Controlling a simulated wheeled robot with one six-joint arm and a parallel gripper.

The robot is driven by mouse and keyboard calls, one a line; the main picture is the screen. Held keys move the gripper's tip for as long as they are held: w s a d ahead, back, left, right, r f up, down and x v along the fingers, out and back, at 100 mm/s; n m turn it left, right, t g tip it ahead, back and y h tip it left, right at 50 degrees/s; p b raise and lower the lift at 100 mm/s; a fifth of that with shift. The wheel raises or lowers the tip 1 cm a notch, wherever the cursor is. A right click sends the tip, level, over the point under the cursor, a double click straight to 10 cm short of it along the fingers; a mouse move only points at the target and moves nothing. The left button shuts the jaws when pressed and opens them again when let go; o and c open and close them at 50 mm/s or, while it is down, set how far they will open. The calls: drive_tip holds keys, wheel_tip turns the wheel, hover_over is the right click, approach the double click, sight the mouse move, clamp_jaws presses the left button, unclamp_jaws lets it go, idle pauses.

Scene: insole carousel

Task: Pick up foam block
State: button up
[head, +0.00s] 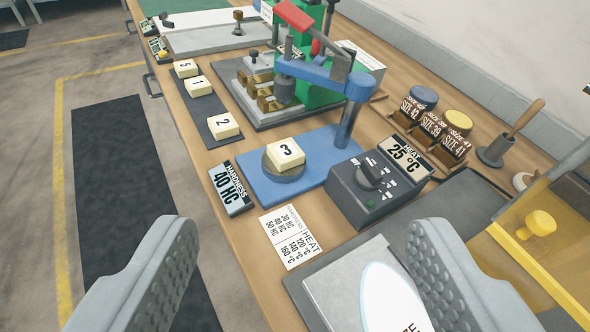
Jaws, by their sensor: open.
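Several cream foam blocks with black numbers are in the head view. Block 3 (286,154) rests on a round grey pad (273,178) on a blue stand (256,194). Block 2 (223,125), block 1 (198,86) and block 5 (186,68) sit in a row at the left edge of the bench, on or beside a dark strip (210,107). My gripper (305,235) is open and empty, with its ridged grey fingers wide apart in the foreground. The blocks lie beyond the fingertips, and neither finger touches one.
A blue arm (325,78) on a post overhangs near block 3. A hardness display (230,187) reading 40 HC stands left of it. A dial box (366,185) with a 25 °C display (405,157) stands right. A heat chart (291,236) lies in front.

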drive_tip(key=w+d+f+n+g, duration=0.15)
drive_tip(key=w+g, duration=0.35)
drive_tip(key=w, duration=0.5)
drive_tip(key=n+g+y, duration=0.3)
drive_tip(key=n+g, duration=0.1)
drive_tip(key=g, duration=0.1)
approach(286, 149)
drive_tip(key=shift+w+a+f, duration=0.1)
drive_tip(key=shift+a+f, duration=0.15)
drive_tip(key=shift+f, duration=0.25)
drive_tip(key=shift+w+a+f, duration=0.1)
drive_tip(key=shift+a+f, duration=0.15)
drive_tip(key=shift+f, duration=0.25)
drive_tip(key=shift+d+x, duration=0.2)
drive_tip(key=shift+x, duration=2.95)
drive_tip(key=c, duration=1.1)
drive_tip(key=shift+c, duration=0.2)
drive_tip(key=shift+w+r, duration=0.1)
drive_tip(key=shift+r, duration=0.05)
